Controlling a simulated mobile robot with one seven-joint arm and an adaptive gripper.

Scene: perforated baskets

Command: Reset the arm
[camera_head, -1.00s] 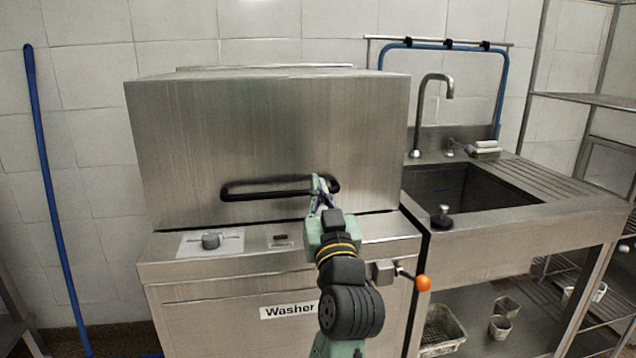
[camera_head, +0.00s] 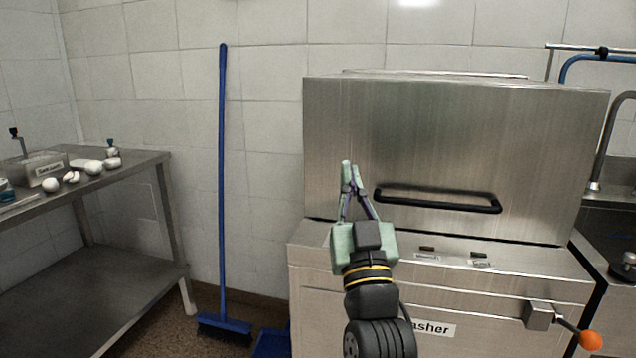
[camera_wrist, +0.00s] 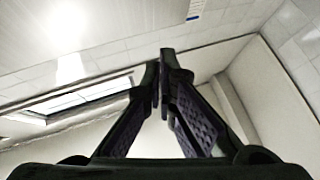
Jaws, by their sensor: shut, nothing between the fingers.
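My gripper (camera_head: 347,165) points upward in front of the left part of the steel washer (camera_head: 440,130) in the head view. Its fingertips are together and hold nothing. The gripper appears left of the washer's black handle (camera_head: 437,202), apart from it in the picture. In the wrist view the two fingers of my gripper (camera_wrist: 163,60) meet at their tips, with the ceiling and upper walls behind them.
A steel table (camera_head: 160,157) with eggs (camera_head: 93,167) and a container (camera_head: 45,168) stands at the left. A blue broom (camera_head: 222,180) leans on the tiled wall. An orange-knobbed lever (camera_head: 590,341) sticks out from the washer's right front. A sink tap (camera_head: 598,150) shows at the right edge.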

